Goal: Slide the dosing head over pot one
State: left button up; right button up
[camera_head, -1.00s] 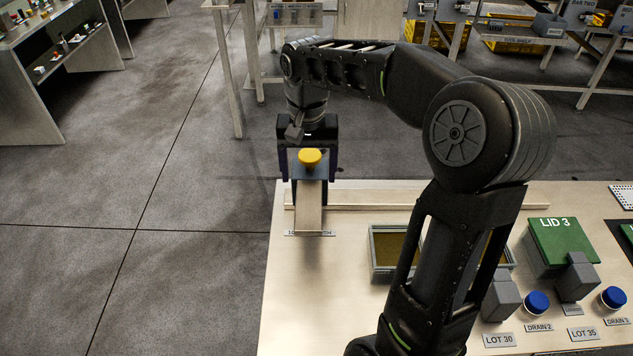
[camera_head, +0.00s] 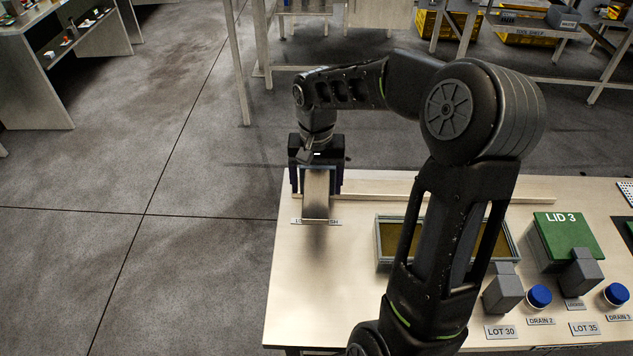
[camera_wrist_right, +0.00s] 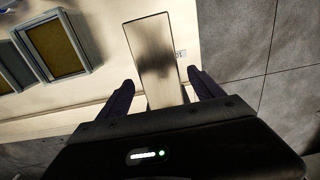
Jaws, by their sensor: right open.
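A brushed-metal plate (camera_head: 317,204) stands at the table's back left corner, over a small label. It is part of the piece that carried a yellow knob a second ago; the knob is out of sight now. I cannot confirm that this piece is the dosing head. My right gripper (camera_head: 317,183) is open, one dark finger on each side of the plate. In the right wrist view the plate (camera_wrist_right: 152,58) lies between the spread fingers, with gaps at both sides. No pot marked as one can be made out. My left gripper is not in view.
A pale rail (camera_head: 450,199) runs along the table's back edge. Grey-rimmed trays (camera_head: 384,243) with brown contents stand right of the plate, partly behind my arm. The green LID 3 box (camera_head: 566,236), grey blocks and blue-capped drains (camera_head: 538,296) stand at right. The front left tabletop is clear.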

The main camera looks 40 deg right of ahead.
jog(key=shift+f, duration=0.35)
grip_shut()
dwell(0.7)
